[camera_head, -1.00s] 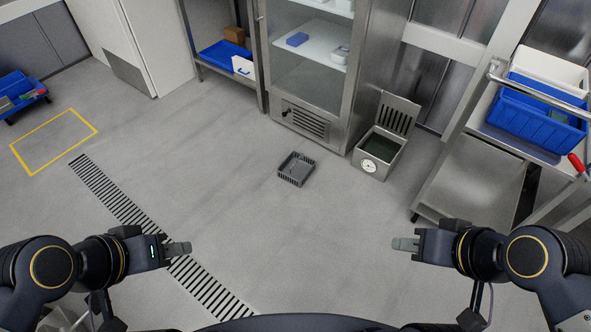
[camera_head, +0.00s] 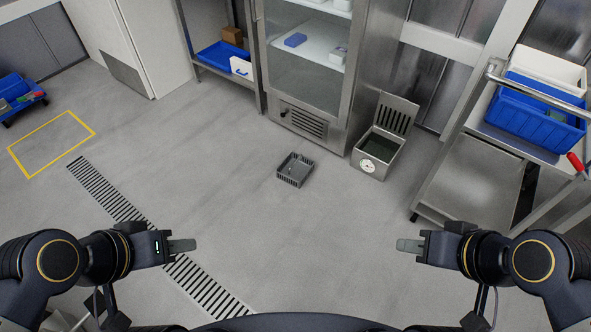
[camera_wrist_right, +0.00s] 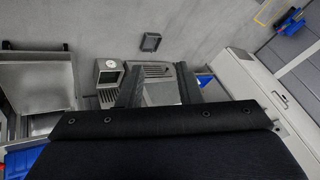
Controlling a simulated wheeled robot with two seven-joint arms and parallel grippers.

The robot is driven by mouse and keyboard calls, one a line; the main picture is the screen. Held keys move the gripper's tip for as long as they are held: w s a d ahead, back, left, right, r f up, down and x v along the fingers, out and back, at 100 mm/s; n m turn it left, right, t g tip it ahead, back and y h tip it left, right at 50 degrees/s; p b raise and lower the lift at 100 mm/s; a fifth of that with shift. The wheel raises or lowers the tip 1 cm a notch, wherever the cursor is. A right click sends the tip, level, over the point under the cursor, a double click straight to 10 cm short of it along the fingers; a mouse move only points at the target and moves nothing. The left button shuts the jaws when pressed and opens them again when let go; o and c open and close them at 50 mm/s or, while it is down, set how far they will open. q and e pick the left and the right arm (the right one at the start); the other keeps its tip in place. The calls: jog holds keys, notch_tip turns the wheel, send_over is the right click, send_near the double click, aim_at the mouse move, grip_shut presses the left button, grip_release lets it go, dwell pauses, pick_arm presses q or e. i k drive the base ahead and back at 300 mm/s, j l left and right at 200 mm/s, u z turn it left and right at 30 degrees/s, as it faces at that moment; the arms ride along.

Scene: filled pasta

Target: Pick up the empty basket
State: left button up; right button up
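A small dark grey slatted basket (camera_head: 295,169) sits upright on the floor in front of the glass-door cabinet. It looks mostly empty, but small details inside are hard to make out. It also shows in the right wrist view (camera_wrist_right: 151,42), beyond the fingers. My left gripper (camera_head: 183,245) hangs at lower left, seen edge-on, so its opening is hidden. My right gripper (camera_head: 410,245) is at lower right; in the right wrist view its two fingers (camera_wrist_right: 160,82) stand apart with nothing between them. Both grippers are well away from the basket.
A steel box with a dial (camera_head: 370,168) and raised lid stands right of the basket, beside the cabinet (camera_head: 315,85). A steel cart (camera_head: 470,180) with a blue crate (camera_head: 535,115) is at right. A drain grate (camera_head: 120,208) crosses the floor at left. Floor before the basket is clear.

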aim_at(296, 169)
jog(key=i+j, duration=0.4)
jog(key=i, duration=0.25)
jog(key=i+j+z, duration=0.1)
jog(key=i+j, duration=0.25)
jog(key=i, duration=0.3)
jog(key=i+j, duration=0.45)
jog(key=i, duration=0.2)
jog(key=i+j, duration=0.4)
jog(key=i, duration=0.2)
jog(key=i+z, duration=0.05)
